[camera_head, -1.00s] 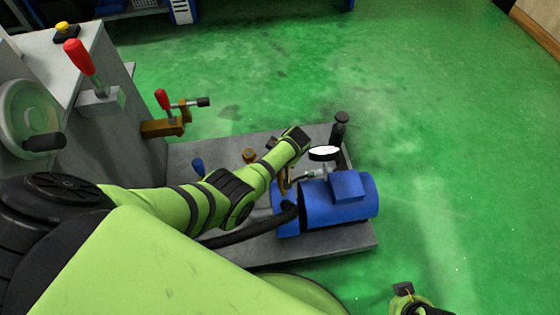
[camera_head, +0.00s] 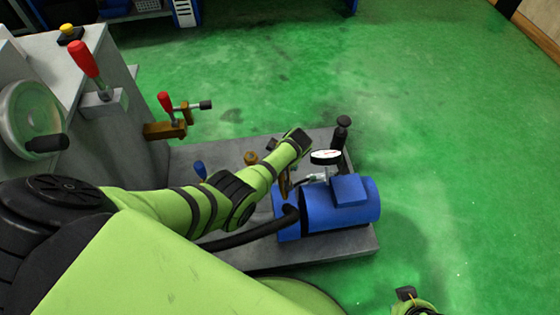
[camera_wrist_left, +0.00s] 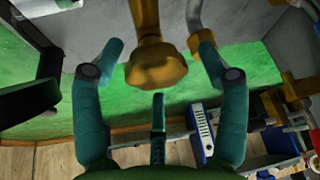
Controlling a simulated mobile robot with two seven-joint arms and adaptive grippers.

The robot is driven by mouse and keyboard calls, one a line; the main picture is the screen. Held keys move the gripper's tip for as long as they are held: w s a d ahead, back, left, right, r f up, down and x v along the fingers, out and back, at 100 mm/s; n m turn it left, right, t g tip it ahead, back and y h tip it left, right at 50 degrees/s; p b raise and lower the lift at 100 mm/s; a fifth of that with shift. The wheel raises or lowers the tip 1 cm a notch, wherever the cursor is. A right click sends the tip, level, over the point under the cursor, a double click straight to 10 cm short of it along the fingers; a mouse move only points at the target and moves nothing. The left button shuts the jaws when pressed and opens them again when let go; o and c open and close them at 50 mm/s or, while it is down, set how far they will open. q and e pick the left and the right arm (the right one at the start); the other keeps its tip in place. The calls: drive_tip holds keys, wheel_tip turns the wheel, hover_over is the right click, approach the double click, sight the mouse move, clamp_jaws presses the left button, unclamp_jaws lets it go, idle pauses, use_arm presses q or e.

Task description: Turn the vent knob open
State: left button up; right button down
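A brass knob (camera_wrist_left: 155,68) on a brass stem hangs between the fingers of my left gripper (camera_wrist_left: 161,50) in the left wrist view. The fingers are open, one on each side of it, with visible gaps. In the head view my left arm reaches over a blue motor-like unit (camera_head: 335,208), and its end hides most of the brass part (camera_head: 285,186) beside that unit. I cannot tell for certain which fitting is the vent knob. My right gripper (camera_head: 412,302) shows only partly at the bottom edge of the head view; its fingers are unclear.
A round gauge (camera_head: 326,157) and a black knob on a post (camera_head: 343,124) stand close to my left arm's end. A blue-tipped handle (camera_head: 200,169) and a brass cap (camera_head: 250,158) are near the forearm. The green floor (camera_head: 460,130) at right is clear.

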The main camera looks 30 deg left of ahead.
use_arm(q)
drive_tip(key=shift+d+f, duration=0.1)
drive_tip(key=shift+s+d+r, duration=0.1)
drive_tip(key=shift+d+r, duration=0.05)
drive_tip(key=shift+r, duration=0.1)
drive_tip(key=v, duration=1.1)
drive_tip(key=shift+r, duration=0.3)
